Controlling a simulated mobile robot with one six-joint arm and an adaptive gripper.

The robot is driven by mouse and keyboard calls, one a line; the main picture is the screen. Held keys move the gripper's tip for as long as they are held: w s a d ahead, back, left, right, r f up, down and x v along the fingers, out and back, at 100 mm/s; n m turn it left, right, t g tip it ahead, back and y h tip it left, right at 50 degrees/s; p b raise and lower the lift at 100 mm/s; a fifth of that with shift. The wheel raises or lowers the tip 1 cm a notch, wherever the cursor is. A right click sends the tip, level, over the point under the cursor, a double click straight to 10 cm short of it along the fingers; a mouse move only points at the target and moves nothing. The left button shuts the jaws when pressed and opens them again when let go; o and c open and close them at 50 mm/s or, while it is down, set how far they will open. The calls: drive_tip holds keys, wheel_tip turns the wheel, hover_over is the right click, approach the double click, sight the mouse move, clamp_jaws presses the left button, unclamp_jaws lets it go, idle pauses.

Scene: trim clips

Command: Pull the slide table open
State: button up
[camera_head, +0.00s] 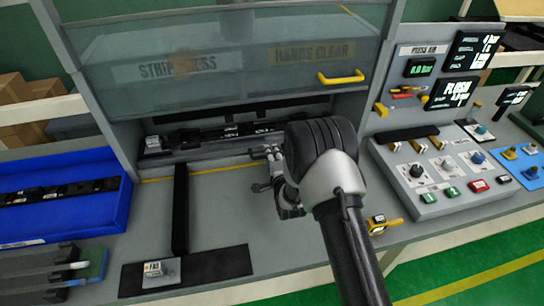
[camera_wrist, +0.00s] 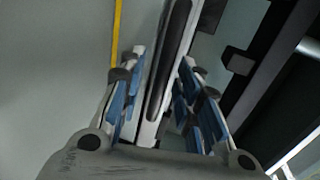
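The slide table appears to be the long grey-and-dark fixture (camera_head: 205,152) lying across the mouth of the press, with dark parts and small white labels on it. I cannot clearly tell its handle in the head view. My gripper (camera_head: 272,172) is at the fixture's right end, partly hidden by my own wrist. In the wrist view my gripper (camera_wrist: 162,62) has its two blue-padded fingers apart. A dark, pale-edged bar (camera_wrist: 178,45) runs between and beyond them. I see no clear clamping on it, and contact is hard to judge.
The press window (camera_head: 220,65) with a yellow handle (camera_head: 341,78) is raised above the opening. A black bar (camera_head: 181,210) lies on the grey bench at left, leading to a dark plate (camera_head: 215,266). A blue tray (camera_head: 60,205) sits left, and a control box (camera_head: 440,175) right.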

drive_tip(key=shift+c, duration=0.3)
clamp_jaws()
idle(0.4)
